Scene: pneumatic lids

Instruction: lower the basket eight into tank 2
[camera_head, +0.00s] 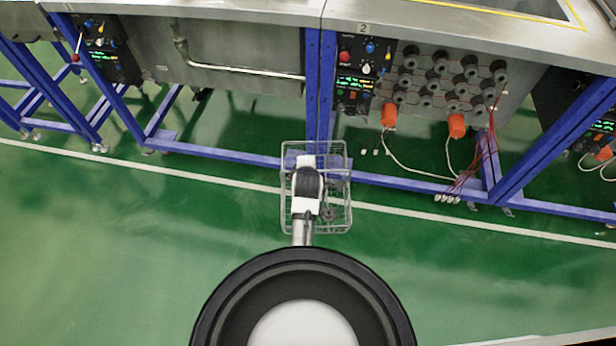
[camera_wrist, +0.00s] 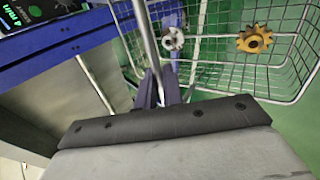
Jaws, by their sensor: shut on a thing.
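The wire basket (camera_head: 341,216) hangs in front of the blue frame, over the green floor in the head view. The wrist view shows the basket's wire mesh (camera_wrist: 290,88) at upper right, with a gold gear (camera_wrist: 255,39) and a silver gear (camera_wrist: 172,38) inside. A metal rod (camera_wrist: 148,40) runs up from my gripper there.
A control panel (camera_head: 358,72) and several round grey fittings (camera_head: 436,88) cover tank 2's front. Orange connectors (camera_head: 456,126) and loose cables hang below. Another steel tank (camera_head: 235,58) stands at left. Blue frame legs (camera_head: 319,90) stand close behind the basket. Open floor (camera_head: 110,240) lies in front.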

